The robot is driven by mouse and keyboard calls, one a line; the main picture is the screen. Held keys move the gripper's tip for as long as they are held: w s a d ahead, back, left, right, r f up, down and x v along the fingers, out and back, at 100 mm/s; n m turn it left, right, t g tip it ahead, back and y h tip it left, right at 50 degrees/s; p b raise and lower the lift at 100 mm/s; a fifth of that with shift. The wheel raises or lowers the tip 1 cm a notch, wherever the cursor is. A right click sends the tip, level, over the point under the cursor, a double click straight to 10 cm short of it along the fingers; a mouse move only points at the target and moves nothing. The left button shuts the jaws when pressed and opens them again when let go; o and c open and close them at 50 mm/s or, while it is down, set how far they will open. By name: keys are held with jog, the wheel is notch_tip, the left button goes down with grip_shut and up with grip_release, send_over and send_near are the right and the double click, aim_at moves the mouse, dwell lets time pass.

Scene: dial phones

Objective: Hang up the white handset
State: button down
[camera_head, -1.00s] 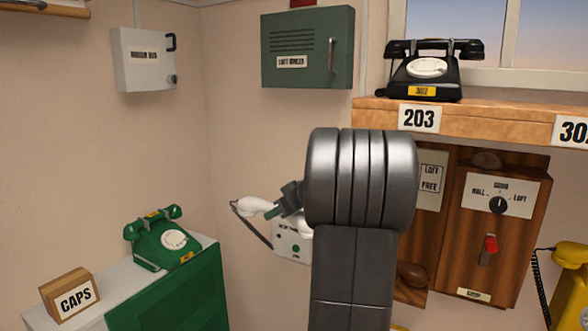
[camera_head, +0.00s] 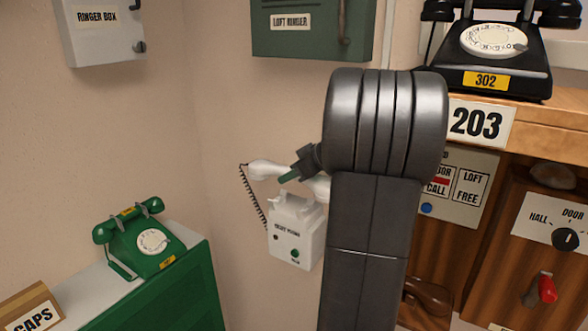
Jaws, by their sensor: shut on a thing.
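The white handset (camera_head: 267,171) is in my gripper (camera_head: 294,175), which is shut on its middle. The handset lies roughly level, a little above the white wall phone (camera_head: 297,233), and appears apart from its cradle prongs (camera_head: 294,205). One end of the handset shows at the left; its right part is partly hidden by my gripper and arm. A dark coiled cord (camera_head: 254,200) hangs from its left end. The wall phone has a green button on its front, and my arm stands close at its right.
A green dial phone (camera_head: 145,240) sits on a green cabinet (camera_head: 185,293) at left. A black dial phone (camera_head: 495,52) stands on the wooden shelf (camera_head: 540,112) at right. Wooden wall panels (camera_head: 470,235) are below it. The wall left of the white phone is bare.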

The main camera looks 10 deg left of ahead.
jog(key=shift+f+b, duration=2.65)
jog(key=shift+b, duration=1.05)
jog(key=shift+d+r+p, duration=0.1)
jog(key=shift+r+p, duration=0.05)
jog(key=shift+p, duration=0.4)
jog(key=shift+s+p, duration=0.1)
jog(key=shift+p, duration=0.25)
jog(key=shift+p, duration=1.65)
jog(key=shift+f, duration=1.25)
jog(key=c, duration=1)
grip_release()
notch_tip(320, 180, up, 10)
